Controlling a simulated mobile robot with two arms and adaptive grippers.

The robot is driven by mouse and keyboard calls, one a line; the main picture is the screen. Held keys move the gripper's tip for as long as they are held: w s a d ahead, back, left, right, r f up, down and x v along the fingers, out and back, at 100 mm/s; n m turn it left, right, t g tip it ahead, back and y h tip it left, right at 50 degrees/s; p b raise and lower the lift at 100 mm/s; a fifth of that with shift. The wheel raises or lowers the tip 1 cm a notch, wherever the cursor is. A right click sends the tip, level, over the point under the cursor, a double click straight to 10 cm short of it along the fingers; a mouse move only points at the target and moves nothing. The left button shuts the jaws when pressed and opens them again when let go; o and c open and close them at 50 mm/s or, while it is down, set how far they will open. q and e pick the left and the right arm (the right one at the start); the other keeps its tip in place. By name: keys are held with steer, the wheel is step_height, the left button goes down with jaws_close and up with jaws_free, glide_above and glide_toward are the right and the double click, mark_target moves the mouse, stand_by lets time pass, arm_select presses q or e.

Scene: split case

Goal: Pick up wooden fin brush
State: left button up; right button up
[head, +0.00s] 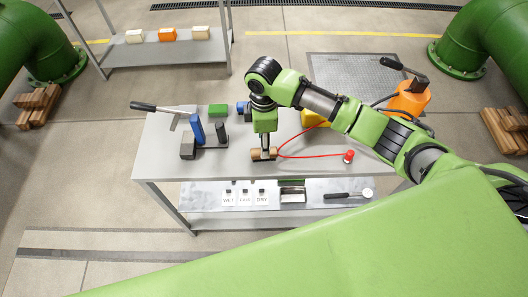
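A small brown wooden piece (256,155), which looks like the wooden fin brush, lies on the grey table top (225,165) near its front edge. My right gripper (264,152) points straight down over it, with its fingers at the wood. The fingers cover part of the piece, and its bristles cannot be made out. The fingers are too small to tell whether they are closed on it or only around it. My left gripper is not in view.
An orange container (410,98) stands at the back right. A lower shelf (215,212) holds labels and a tool.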

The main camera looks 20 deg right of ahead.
steer(key=f+p, duration=0.1)
steer(key=f, duration=0.4)
steer(key=shift+s+d+f+p, duration=0.15)
steer(key=shift+d+f+p, duration=0.1)
steer(key=shift+p, duration=0.15)
steer(key=shift+a+f, duration=0.1)
steer(key=shift+f, duration=0.15)
steer(key=c, duration=1.2)
